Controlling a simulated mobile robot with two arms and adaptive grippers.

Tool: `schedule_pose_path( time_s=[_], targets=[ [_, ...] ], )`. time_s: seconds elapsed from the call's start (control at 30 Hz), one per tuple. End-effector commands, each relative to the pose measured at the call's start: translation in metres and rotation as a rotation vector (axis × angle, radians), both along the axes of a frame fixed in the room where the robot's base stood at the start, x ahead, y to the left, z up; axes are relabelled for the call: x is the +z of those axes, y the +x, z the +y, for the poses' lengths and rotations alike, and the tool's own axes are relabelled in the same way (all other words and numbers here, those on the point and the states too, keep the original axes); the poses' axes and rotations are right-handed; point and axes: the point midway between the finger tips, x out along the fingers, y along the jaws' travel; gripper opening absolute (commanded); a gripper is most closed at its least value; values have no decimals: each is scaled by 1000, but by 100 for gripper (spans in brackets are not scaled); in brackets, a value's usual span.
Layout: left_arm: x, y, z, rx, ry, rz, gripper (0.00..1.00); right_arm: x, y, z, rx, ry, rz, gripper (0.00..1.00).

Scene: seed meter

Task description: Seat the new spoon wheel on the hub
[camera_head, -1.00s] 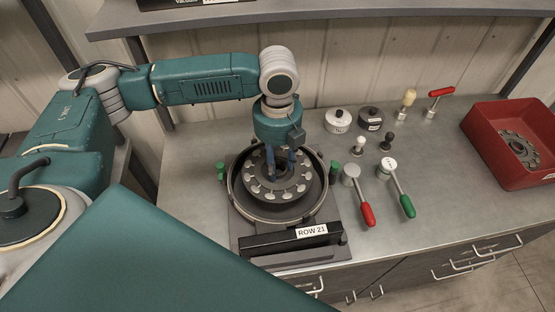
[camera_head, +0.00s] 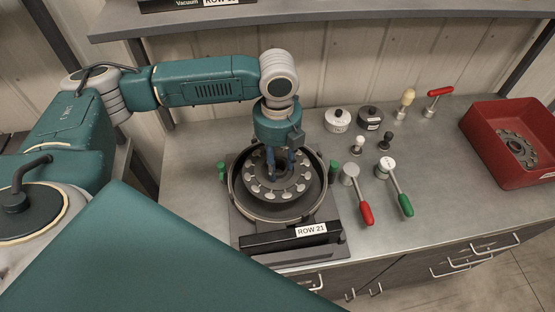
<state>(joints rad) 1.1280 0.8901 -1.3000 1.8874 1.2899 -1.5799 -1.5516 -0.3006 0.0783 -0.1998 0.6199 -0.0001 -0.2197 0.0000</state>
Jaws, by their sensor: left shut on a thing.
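The spoon wheel (camera_head: 283,191), a dark disc with several pale spots near its rim, lies inside the round seed meter housing (camera_head: 237,194) marked ROW 21. My left gripper (camera_head: 278,175) points down over the middle of the wheel and is shut on it near its centre. The hub is hidden under the wheel and the gripper fingers. I cannot tell whether the wheel rests fully down on it. My right gripper is not in view.
A red bin (camera_head: 484,145) with another wheel (camera_head: 516,149) inside stands at the right. Red-handled (camera_head: 357,193) and green-handled (camera_head: 396,186) tools, white (camera_head: 338,120) and dark (camera_head: 369,117) round pieces and small knobs stand right of the housing. The bench front right is clear.

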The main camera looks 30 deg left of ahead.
Motion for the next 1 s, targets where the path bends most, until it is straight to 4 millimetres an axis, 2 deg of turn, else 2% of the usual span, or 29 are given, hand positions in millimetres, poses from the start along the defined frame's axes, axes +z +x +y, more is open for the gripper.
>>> schedule_pose_path(
  time_s=[0.47, 1.0],
  targets=[
    [-1, 0, 0, 0, -1, -1, 0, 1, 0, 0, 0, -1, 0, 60],
    [-10, 1, 0, 0, -2, -1, 0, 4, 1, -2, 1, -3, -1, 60]
  ],
)
